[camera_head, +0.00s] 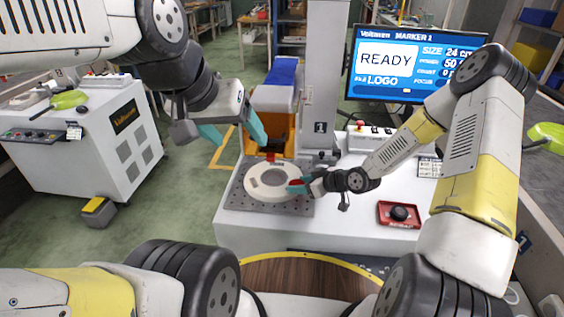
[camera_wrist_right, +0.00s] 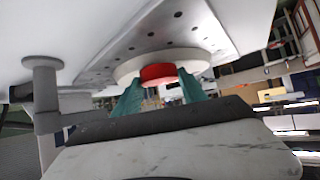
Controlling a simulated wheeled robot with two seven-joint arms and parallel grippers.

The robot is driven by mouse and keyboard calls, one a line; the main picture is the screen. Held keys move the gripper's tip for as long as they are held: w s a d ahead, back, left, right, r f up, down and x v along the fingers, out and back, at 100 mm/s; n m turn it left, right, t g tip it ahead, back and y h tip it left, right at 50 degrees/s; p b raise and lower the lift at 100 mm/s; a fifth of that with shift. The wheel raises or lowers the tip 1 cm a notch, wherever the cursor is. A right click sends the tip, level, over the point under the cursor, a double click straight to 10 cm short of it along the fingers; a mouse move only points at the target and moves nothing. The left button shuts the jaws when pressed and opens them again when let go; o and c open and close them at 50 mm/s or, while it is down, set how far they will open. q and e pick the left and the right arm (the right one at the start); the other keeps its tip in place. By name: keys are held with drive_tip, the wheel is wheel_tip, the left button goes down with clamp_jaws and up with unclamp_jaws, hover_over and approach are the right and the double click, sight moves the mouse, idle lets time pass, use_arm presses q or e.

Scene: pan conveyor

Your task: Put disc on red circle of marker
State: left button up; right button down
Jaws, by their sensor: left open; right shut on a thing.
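The disc (camera_head: 258,188), a pale ring with a grey centre, is over the grey perforated plate (camera_head: 236,200) of the marker in the head view. I cannot tell whether it touches the plate. My right gripper (camera_head: 299,187) is at its right edge, shut on a red part there. The right wrist view shows this red part (camera_wrist_right: 158,72) between the teal fingers, with the pale disc (camera_wrist_right: 196,58) behind it. My left gripper (camera_head: 238,137) is open and empty, raised up and left of the plate. No red circle shows on the plate; the disc covers its middle.
A marker column (camera_head: 320,75) stands behind the plate. The monitor (camera_head: 415,62) reads READY. A white cabinet (camera_head: 105,140) stands at left, with green floor between.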

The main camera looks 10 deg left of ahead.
sight(285, 184)
drive_tip(key=w+a, duration=0.2)
drive_tip(key=a, duration=0.1)
drive_tip(key=w+a, duration=0.1)
drive_tip(key=a, duration=0.1)
drive_tip(key=shift+w+a, duration=0.25)
drive_tip(key=shift+w, duration=0.05)
drive_tip(key=w+a, duration=0.1)
drive_tip(key=a, duration=0.1)
drive_tip(key=w+a, duration=0.1)
drive_tip(key=shift+w+a, duration=0.2)
drive_tip(key=shift+a, duration=0.15)
drive_tip(key=shift+s+d+f, duration=0.1)
drive_tip(key=shift+d+f, duration=0.05)
drive_tip(key=shift+f, duration=0.55)
drive_tip(key=shift+f, duration=0.15)
drive_tip(key=c, duration=0.6)
unclamp_jaws()
drive_tip(key=shift+c, duration=0.2)
